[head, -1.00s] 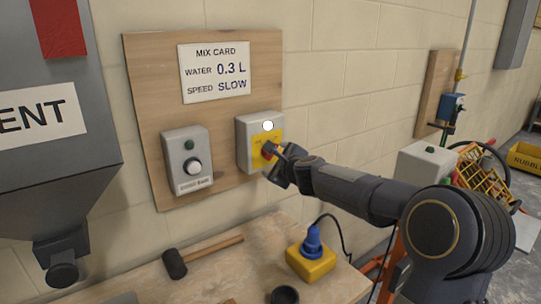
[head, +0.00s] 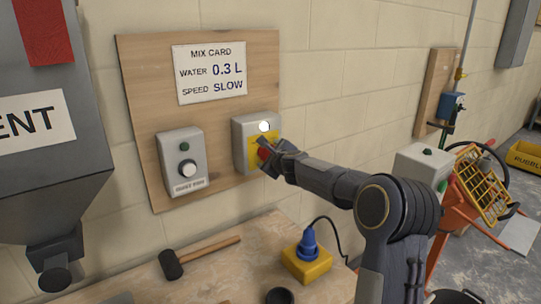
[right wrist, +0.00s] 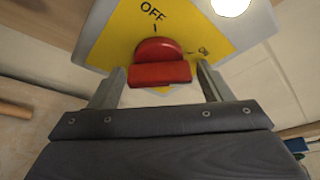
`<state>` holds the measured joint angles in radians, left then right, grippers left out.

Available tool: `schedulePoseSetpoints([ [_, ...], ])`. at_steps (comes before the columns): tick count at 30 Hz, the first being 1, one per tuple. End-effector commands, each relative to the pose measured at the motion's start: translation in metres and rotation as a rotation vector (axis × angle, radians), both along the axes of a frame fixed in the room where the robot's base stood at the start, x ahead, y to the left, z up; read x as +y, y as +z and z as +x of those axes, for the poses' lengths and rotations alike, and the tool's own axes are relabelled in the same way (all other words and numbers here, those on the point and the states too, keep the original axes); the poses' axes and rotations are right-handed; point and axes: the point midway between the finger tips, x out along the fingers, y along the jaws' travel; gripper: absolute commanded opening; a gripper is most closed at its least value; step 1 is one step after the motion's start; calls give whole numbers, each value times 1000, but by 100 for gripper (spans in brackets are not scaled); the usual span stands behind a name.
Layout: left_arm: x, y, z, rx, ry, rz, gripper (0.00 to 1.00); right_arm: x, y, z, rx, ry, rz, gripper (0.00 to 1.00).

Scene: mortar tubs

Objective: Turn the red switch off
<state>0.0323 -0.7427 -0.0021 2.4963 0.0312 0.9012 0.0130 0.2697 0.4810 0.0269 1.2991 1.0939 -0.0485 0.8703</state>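The red switch (head: 264,152) is a red knob with a bar-shaped grip on a yellow plate, on a grey box (head: 242,148) on the wooden board. In the right wrist view the red knob (right wrist: 162,62) sits below the word OFF. Which mark it points to is hard to tell. A round white lamp (right wrist: 230,5) glows above the plate and also shows in the head view (head: 264,126). My right gripper (right wrist: 162,78) has its fingers on either side of the knob, with visible gaps.
A second grey box with a white knob (head: 183,162) is on the board to the left, below the mix card (head: 210,72). A mallet (head: 195,256) and a yellow box with a blue plug (head: 307,262) are on the bench below. A grey hopper (head: 50,110) stands at far left.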

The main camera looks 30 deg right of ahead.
Motion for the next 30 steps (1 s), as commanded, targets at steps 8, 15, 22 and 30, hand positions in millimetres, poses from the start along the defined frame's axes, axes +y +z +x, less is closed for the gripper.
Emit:
schedulePoseSetpoints([
  [8, 0, 0, 0, 0, 0, 0, 36, 0, 0, 0, 0, 0, 0, 35],
  [15, 0, -4, 0, 0, 0, 0, 36, 0, -1, 0, -2, 1, -17, 34],
  [22, 0, -23, 0, 0, 0, 0, 36, 1, -5, 0, -9, 1, -114, 34],
  [30, 0, -60, 0, 0, 0, 0, 36, 1, -7, 0, -28, 1, -337, 34],
])
